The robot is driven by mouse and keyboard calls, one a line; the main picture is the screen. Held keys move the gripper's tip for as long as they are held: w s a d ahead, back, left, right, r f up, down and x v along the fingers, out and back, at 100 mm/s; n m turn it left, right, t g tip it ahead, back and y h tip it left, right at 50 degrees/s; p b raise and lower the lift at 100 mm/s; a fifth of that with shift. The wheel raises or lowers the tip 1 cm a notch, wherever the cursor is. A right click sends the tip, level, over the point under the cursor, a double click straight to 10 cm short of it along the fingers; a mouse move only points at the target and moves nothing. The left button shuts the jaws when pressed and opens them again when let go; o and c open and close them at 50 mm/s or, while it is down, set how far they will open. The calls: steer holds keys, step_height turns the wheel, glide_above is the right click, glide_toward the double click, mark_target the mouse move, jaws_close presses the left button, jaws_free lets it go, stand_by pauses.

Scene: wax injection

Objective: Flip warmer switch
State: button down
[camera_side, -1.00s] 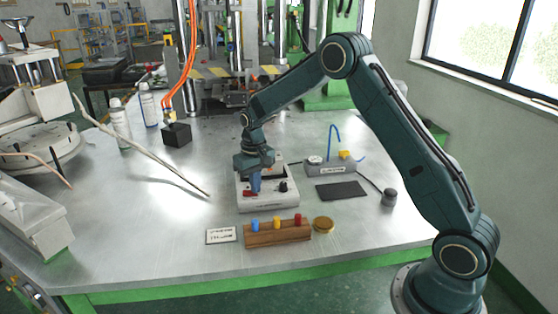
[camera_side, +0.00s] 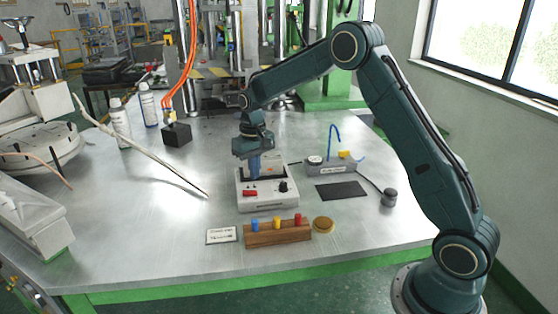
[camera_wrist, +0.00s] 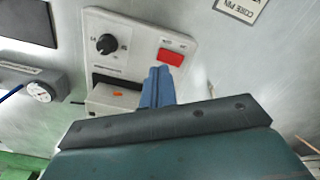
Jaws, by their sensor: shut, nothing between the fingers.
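The warmer (camera_side: 267,206) is a white box on the metal table, with a black knob (camera_side: 283,187) and a red switch (camera_side: 250,193) on its top panel. In the wrist view the red switch (camera_wrist: 171,57) lies just beyond the blue fingertips, and the black knob (camera_wrist: 107,43) is to its left. My gripper (camera_side: 254,176) is shut and empty, pointing down above the rear left of the warmer. Its fingers (camera_wrist: 158,74) appear close to the switch but not over it. The switch face is fully visible; part of the warmer's rear is hidden by my gripper.
A wooden rack (camera_side: 262,237) with blue, yellow and red pegs stands in front, beside a label card (camera_side: 222,235) and a round brown disc (camera_side: 323,223). A grey device (camera_side: 330,167) with a blue tube and a dark pad (camera_side: 341,190) lie right. A long pale rod lies left.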

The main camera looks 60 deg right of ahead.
steer(key=shift+r, duration=1.05)
steer(key=shift+r, duration=0.1)
steer(key=s+a+r+n+t, duration=0.1)
steer(key=s+a+r, duration=0.2)
steer(key=s+r, duration=0.5)
steer(key=s+a+r+n+t, duration=0.1)
steer(key=s+a+r+t, duration=0.15)
steer(key=s+r, duration=0.5)
steer(key=s+a+t, duration=0.1)
steer(key=s+a, duration=0.1)
steer(key=s, duration=0.7)
steer(key=s+a+f+n+t, duration=0.1)
steer(key=s, duration=0.8)
steer(key=shift+a, duration=0.35)
steer(key=c, duration=2.1)
jaws_free()
